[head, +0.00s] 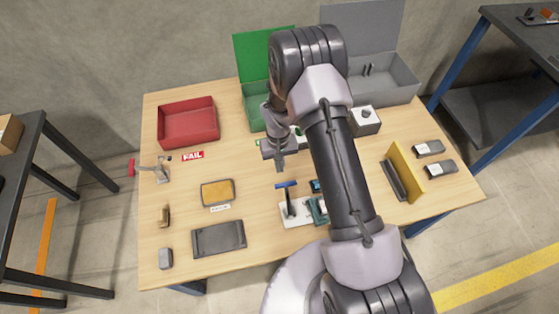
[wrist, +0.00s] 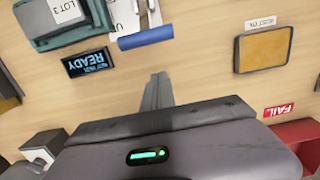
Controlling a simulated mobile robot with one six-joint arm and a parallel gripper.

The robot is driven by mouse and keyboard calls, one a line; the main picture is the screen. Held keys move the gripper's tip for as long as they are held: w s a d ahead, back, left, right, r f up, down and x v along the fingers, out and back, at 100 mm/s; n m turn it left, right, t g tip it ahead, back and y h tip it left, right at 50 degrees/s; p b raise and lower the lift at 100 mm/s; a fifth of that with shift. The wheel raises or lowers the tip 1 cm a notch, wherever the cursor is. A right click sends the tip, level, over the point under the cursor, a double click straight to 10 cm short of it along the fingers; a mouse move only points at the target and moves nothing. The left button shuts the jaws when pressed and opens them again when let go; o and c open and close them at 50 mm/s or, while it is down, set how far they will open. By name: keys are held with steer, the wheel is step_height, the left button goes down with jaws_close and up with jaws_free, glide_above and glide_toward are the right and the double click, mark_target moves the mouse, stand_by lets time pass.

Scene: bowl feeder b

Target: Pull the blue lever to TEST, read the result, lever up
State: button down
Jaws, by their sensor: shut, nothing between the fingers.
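The blue lever (head: 287,185) stands on a white plate (head: 290,213) near the middle of the table, with its bar at the top. In the wrist view the blue bar (wrist: 145,38) lies beyond my fingertips, apart from them. My gripper (head: 280,166) is shut and empty, above the table and just behind the lever. Its closed fingers also show in the wrist view (wrist: 158,80). A small dark display (wrist: 87,62) beside the lever reads READY. Part of the lever's plate lettering is hidden.
A red bin (head: 188,122) with a FAIL label (head: 193,155) stands back left. An open green bin (head: 258,105) and grey bin (head: 395,92) stand at the back. An orange-topped pad (head: 217,192), a dark tray (head: 218,238) and a red-handled clamp (head: 150,168) are left. A yellow stand (head: 405,172) is right.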

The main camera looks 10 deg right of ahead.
mark_target(287, 198)
steer(key=s, duration=0.2)
steer(key=s+b, duration=0.1)
steer(key=s, duration=0.1)
steer(key=shift+f, duration=0.25)
steer(key=shift+r, duration=0.1)
stand_by(0.3)
